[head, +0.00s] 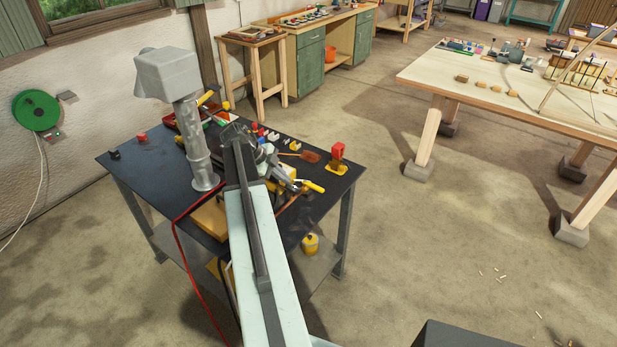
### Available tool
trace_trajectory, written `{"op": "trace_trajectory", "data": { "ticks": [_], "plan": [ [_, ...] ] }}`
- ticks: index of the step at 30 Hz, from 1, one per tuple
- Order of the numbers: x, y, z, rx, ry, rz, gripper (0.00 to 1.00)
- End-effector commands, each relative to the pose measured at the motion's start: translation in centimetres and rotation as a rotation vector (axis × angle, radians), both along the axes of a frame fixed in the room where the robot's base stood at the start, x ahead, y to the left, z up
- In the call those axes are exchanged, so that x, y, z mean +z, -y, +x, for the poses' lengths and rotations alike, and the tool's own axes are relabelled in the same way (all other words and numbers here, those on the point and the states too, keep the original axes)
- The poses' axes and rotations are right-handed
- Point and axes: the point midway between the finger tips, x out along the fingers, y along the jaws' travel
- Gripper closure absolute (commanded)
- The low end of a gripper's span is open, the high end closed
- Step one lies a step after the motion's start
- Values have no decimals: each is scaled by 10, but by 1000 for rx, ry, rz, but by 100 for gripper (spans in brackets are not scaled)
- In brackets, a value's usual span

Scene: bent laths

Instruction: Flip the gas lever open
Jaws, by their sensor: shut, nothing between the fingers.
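My arm reaches over the dark metal table (150,172), and its grey end, my gripper (279,166), is over the middle of the table among small tools. Its fingers are small and partly hidden, and they look shut and empty. A yellow handle (314,186) sticks out to the right, just beside my gripper. A red block on a yellow base (338,155) stands near the right corner. I cannot tell which part is the gas lever. A yellow canister (310,244) stands on the lower shelf.
A grey pipe with a box-shaped hood (178,75) stands on the table left of my arm. A red hose (181,240) hangs down the front. Red, white and yellow small parts lie behind my gripper. A wooden table (430,75) stands at right, with open floor between.

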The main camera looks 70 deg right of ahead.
Motion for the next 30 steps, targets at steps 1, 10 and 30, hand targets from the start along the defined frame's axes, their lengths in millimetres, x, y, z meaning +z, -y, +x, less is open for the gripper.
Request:
{"op": "trace_trajectory", "data": {
  "ticks": [1,10,30],
  "plan": [
    [5,11,-13,-61,6,-29,100],
    [7,20,-29,-138,17,-71,100],
    [-63,46,-64,-136,17,-68,100]
  ]
}}
